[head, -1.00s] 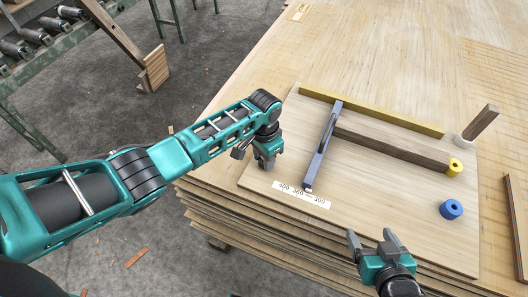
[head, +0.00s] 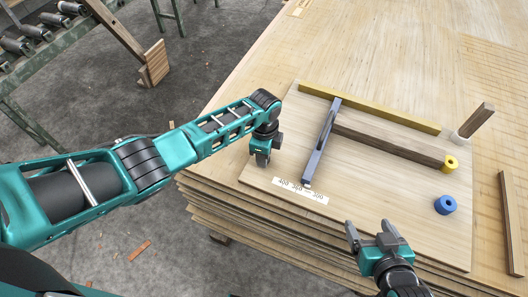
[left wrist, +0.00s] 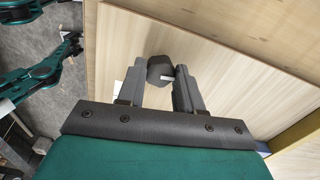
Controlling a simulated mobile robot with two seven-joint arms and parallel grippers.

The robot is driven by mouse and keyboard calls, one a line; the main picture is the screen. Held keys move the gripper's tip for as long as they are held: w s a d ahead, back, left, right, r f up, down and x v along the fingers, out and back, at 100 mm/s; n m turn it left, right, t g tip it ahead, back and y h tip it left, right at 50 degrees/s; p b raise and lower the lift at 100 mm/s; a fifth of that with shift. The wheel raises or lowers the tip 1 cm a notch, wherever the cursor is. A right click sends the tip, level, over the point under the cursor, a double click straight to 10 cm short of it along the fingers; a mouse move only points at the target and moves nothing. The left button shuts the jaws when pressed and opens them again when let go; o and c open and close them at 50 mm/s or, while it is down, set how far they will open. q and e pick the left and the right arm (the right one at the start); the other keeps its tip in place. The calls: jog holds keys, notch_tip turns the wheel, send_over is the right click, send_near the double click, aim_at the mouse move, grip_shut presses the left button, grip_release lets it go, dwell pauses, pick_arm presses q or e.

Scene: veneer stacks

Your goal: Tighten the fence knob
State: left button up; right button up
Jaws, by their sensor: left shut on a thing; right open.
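My left gripper (head: 262,158) points down at the left part of the pale board (head: 390,225), beside the grey-blue fence bar (head: 318,150). In the left wrist view its fingers (left wrist: 160,88) are shut on a dark faceted knob (left wrist: 158,66) with a short pale pin beside it. In the head view the gripper hides most of this knob. The fence bar lies across the board, its near end by a printed scale label (head: 300,190). My right gripper (head: 370,230) is open and empty above the board's front edge.
A yellow strip (head: 370,108) and a dark wooden bar (head: 390,146) lie right of the fence. A yellow ring (head: 450,163) is at the bar's end; a blue ring (head: 445,205) lies nearer. Veneer sheets are stacked below.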

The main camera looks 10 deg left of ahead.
pick_arm(q)
jog(key=m, duration=0.5)
jog(key=shift+m, duration=0.4)
jog(key=m+b, duration=0.1)
jog(key=m, duration=0.3)
jog(key=m+b, duration=0.1)
jog(key=m, duration=0.4)
jog(key=m+b, duration=0.1)
jog(key=m, duration=0.3)
jog(key=shift+m, duration=0.4)
jog(key=o, duration=1)
jog(key=shift+o, duration=0.2)
